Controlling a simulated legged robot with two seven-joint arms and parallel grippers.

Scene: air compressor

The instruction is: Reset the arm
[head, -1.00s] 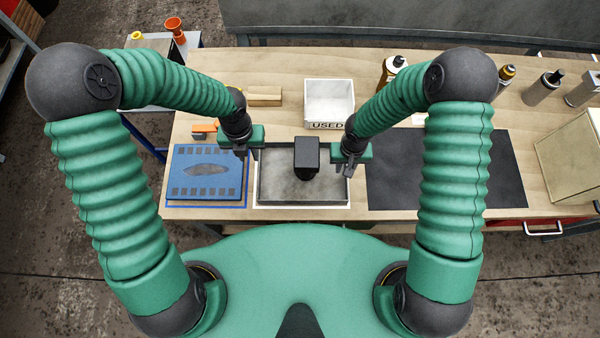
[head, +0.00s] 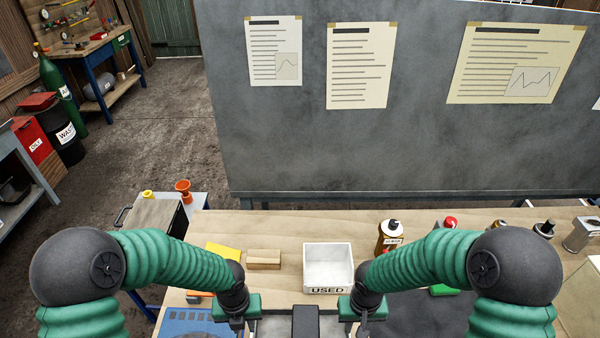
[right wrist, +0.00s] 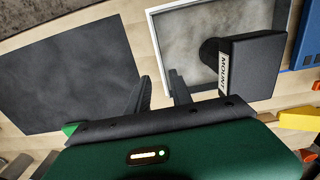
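My left gripper (head: 238,326) and my right gripper (head: 362,326) hang over the front of the bench, at the bottom edge of the head view. The left fingertips are too cut off to tell their state. In the right wrist view my right gripper (right wrist: 160,90) has its two dark fingers apart with nothing between them. Between the grippers stands a black mount block (head: 305,322), labelled MOUNT in the right wrist view (right wrist: 255,68). It stands on a grey tray with a white border (right wrist: 172,70). The right fingers are beside this tray and apart from the block.
A white USED bin (head: 328,289) stands behind the grippers. A wooden block (head: 264,260) and yellow item (head: 223,253) lie left of it; a brown bottle (head: 388,240) stands right. A blue panel (head: 188,322) lies at front left. A dark mat (right wrist: 70,70) lies beside the tray.

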